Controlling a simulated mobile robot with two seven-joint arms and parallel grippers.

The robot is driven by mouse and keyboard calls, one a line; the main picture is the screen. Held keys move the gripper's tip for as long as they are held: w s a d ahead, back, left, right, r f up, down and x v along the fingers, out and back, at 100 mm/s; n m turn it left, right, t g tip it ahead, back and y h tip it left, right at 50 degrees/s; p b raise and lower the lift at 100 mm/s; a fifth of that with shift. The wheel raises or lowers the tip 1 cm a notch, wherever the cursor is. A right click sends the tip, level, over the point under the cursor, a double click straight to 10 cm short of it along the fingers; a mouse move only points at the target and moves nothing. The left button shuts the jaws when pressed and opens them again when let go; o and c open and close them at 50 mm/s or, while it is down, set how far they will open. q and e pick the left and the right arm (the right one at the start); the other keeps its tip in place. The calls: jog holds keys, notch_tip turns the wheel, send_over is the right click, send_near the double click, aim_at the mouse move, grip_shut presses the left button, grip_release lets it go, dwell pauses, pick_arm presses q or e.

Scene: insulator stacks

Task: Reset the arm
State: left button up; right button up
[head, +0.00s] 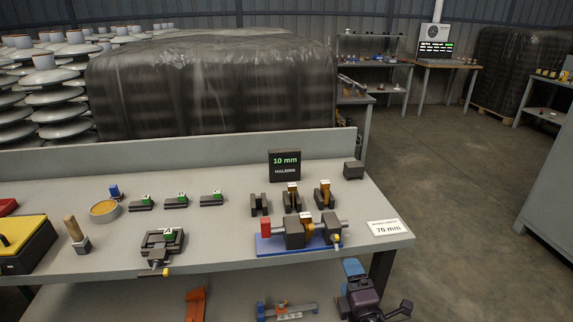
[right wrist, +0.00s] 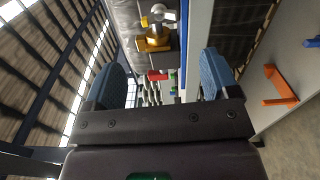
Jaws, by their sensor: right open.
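My right gripper (head: 355,268) is low in the head view, in front of the bench's front edge and below its top. Its blue fingers and dark body show there. In the right wrist view the right gripper (right wrist: 163,80) has its two blue fingers wide apart, with nothing held between them. Bench items show far beyond the fingers. My left gripper is not in view.
The grey bench (head: 215,240) carries a blue-based fixture (head: 262,244), a black clamp (head: 163,243), a "10 mm" display (head: 285,165) and a "70 mm" card (head: 387,228). The floor (head: 460,200) to the right is clear.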

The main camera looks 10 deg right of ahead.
jog(key=s+d+f+m+g, duration=0.2)
jog(key=s+f+m, duration=0.2)
jog(key=s+m, duration=0.2)
jog(key=s+d+f+m+g, duration=0.2)
jog(key=s+m, duration=0.4)
jog(key=s, duration=0.5)
jog(key=s+d+f+m+g+p, duration=0.1)
jog(key=s+d+f+m+g, duration=0.2)
jog(key=s+f+m, duration=0.2)
jog(key=s, duration=0.3)
jog(key=shift+s+f+m+h, duration=0.3)
jog(key=shift+s+m, duration=0.1)
